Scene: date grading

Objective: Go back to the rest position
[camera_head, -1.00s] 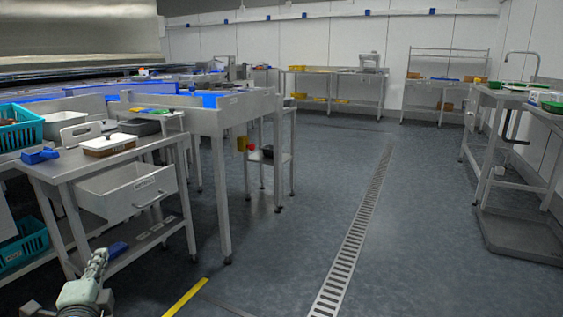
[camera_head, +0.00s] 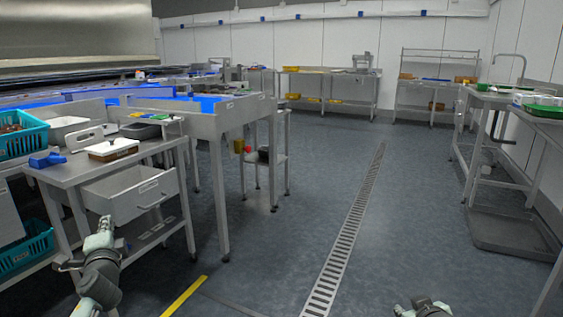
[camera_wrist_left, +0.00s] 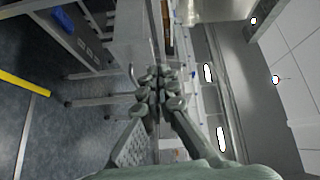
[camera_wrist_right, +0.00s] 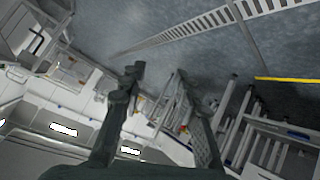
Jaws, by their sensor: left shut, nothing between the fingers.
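My left gripper (camera_head: 106,226) is raised in front of the open drawer of the steel table in the head view. In the left wrist view its fingers (camera_wrist_left: 155,74) meet at the tips, with nothing held. My right gripper (camera_head: 427,303) shows only partly at the bottom edge of the head view, over the floor. In the right wrist view its fingers (camera_wrist_right: 158,74) stand apart and nothing is between them.
The steel table (camera_head: 71,176) with its drawer (camera_head: 132,196) pulled out stands at the left. Teal crates (camera_head: 22,140) are beyond its left end. A steel bench (camera_head: 483,183) stands at the right. The floor around the drain (camera_head: 345,233) is clear.

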